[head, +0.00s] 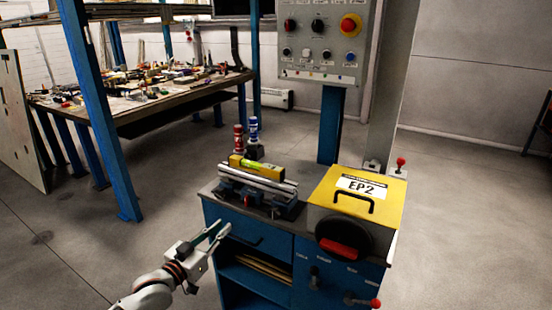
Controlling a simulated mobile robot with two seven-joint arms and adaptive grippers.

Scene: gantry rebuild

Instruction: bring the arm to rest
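My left gripper (221,229) reaches in from the lower left, in front of the blue cabinet (222,214). Its two thin fingers point up and to the right and look parted, with nothing seen between them. It appears apart from the things on the cabinet top, though its exact distance from the cabinet front is hard to judge. My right gripper is not in view.
A vise-like fixture (262,192) holding a yellow level (257,167) and a yellow EP2 box (372,196) stand on the cabinet. Behind are a control panel (324,40) and a cluttered workbench (150,110). Floor at the left is clear.

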